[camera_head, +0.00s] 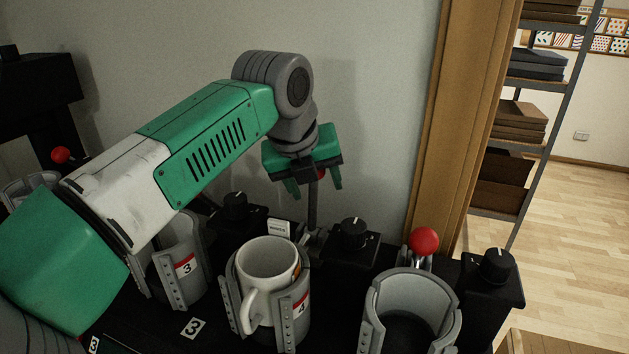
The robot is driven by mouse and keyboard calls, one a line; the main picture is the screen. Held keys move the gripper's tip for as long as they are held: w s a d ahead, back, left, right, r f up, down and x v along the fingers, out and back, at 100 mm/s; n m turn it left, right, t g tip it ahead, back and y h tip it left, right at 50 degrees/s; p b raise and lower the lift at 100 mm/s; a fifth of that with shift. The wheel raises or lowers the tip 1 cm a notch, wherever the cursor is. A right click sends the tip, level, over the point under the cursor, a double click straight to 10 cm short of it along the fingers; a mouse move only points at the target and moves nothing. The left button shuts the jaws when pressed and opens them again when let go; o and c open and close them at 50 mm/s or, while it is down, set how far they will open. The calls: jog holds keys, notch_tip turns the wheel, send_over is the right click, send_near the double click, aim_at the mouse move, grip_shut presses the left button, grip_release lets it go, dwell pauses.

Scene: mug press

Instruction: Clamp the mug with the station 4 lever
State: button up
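The white mug (262,290) stands upright inside the grey curved jaws of the station 4 press (297,325), which bears a red and white label with a 4. Its handle faces the front left. Behind it the station 4 lever (313,208) stands up as a grey rod with a red knob (321,174). My gripper (316,187) points down over the lever, with its green fingers spread. The knob shows partly between the fingers, and the gripper body hides the rest. I cannot tell whether the fingers touch it.
Station 3 (184,293) is at the left, partly behind my arm. An empty press (412,290) with a red-knobbed lever (424,241) stands at the right. Black boxes with dials (353,235) sit between the stations. A wall is close behind; a shelf rack (510,180) stands beyond the wooden post.

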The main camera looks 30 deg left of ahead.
jog(key=b+v, duration=0.2)
jog(key=v, duration=0.5)
jog(key=shift+s+r, duration=0.15)
jog(key=shift+r, duration=0.25)
